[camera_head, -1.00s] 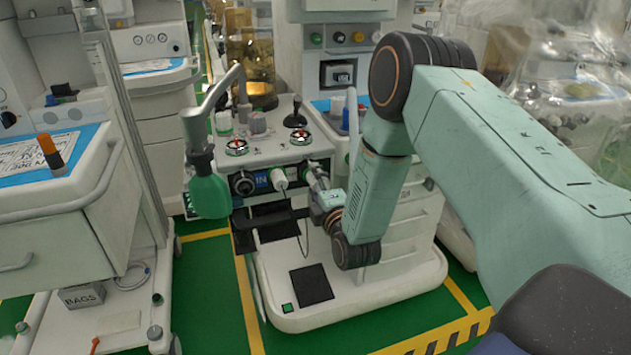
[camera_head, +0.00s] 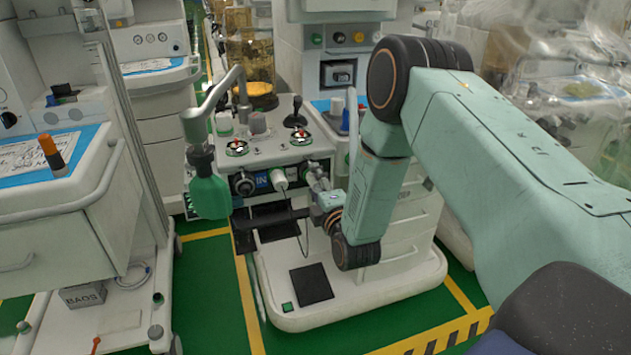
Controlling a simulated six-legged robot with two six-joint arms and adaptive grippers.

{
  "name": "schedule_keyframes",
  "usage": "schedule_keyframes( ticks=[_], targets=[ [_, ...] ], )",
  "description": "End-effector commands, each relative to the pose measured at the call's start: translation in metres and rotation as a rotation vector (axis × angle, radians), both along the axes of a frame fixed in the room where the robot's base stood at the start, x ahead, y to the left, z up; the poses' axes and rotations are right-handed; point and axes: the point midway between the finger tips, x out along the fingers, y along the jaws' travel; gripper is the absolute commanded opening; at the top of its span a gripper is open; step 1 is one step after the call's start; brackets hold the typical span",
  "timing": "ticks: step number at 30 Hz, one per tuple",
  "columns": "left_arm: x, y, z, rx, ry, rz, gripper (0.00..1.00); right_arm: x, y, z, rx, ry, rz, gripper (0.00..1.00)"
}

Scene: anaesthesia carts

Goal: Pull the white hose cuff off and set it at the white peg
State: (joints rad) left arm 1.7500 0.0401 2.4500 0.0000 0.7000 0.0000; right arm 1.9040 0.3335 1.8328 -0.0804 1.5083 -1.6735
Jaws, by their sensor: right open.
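The white cuff (camera_head: 279,179) sits on the front panel of the middle cart, just right of the blue "IN" label (camera_head: 262,181). My right gripper (camera_head: 307,178) is open, right of the cuff and close to it. Its fingers point up and left toward the panel. I cannot tell whether a finger touches the cuff. I cannot single out the white peg with certainty. My left gripper is not in view.
A black round port (camera_head: 243,184) is left of the label. A green bottle (camera_head: 209,190) hangs from a grey bent arm at the cart's left. The green floor (camera_head: 215,280) left of the cart is clear.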

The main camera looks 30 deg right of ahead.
Motion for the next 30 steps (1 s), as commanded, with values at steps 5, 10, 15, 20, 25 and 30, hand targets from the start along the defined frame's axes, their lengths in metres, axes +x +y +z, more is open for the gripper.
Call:
schedule_keyframes(
  ticks=[5,10,15,20,25,30],
  targets=[
    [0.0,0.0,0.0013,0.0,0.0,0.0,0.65,0.0,0.0,0.0004,0.0,0.0,0.0,0.54],
    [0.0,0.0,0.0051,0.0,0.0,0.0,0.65,0.0001,0.0001,0.0012,0.0,-0.001,0.0,0.54],
    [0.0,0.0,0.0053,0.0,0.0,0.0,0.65,0.0001,0.0,0.0005,0.0,-0.001,0.0,0.54],
    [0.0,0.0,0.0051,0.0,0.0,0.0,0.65,0.0,0.0,0.0002,0.0,0.0,0.0,0.49],
    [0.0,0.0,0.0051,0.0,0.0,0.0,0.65,0.0,0.0,0.0002,0.0,0.0,0.0,0.34],
    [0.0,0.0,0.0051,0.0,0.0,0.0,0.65,0.0,0.0,0.0002,0.0,0.0,0.0,0.2]
  ],
)
